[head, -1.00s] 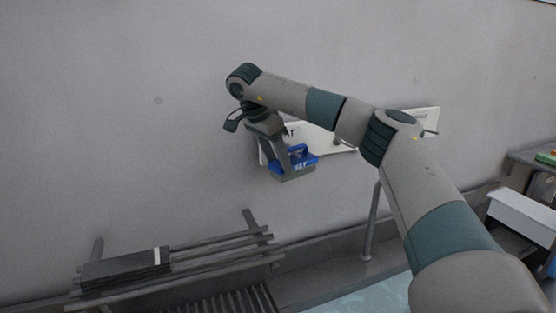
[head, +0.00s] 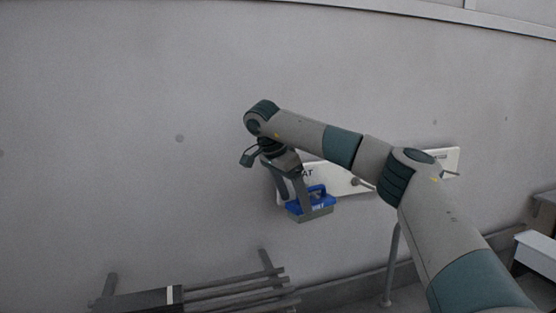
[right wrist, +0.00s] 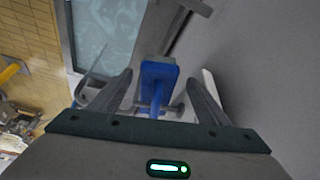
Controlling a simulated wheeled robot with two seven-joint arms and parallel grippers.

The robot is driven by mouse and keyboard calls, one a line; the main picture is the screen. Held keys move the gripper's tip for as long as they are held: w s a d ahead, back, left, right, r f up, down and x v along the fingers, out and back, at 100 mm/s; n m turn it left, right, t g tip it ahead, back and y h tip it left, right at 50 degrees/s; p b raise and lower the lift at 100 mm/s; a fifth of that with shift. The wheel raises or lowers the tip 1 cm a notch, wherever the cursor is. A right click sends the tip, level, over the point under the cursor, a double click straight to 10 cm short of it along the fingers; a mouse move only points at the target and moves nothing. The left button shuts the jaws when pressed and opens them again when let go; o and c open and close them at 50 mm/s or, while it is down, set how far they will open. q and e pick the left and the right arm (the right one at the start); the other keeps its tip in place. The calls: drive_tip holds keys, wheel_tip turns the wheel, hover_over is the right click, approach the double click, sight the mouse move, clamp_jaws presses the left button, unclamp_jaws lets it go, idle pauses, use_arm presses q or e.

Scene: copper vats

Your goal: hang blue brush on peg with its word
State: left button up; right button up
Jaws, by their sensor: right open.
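The blue brush (head: 318,204) with grey bristles is at the lower left end of the white peg board (head: 340,183) on the wall. Its block bears a white word that looks like VAT; the board's word above it ends in AT. My right gripper (head: 297,197) is open, with its fingers at the brush. In the right wrist view the brush (right wrist: 158,73) lies between the spread fingers, with a gap on each side. A grey rod crosses by its handle; the peg's contact is hard to see. My left gripper is out of view.
A second peg (head: 355,181) sticks out mid-board and looks empty. A slatted metal rack (head: 235,294) is below left. A white box (head: 537,252) stands at the right. The wall left of the board is clear.

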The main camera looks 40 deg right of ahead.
drive_tip(key=b+v, duration=0.2)
drive_tip(key=v, duration=1.3)
drive_tip(key=shift+a+r, duration=0.15)
drive_tip(key=shift+r, duration=0.2)
drive_tip(key=shift+f, duration=0.1)
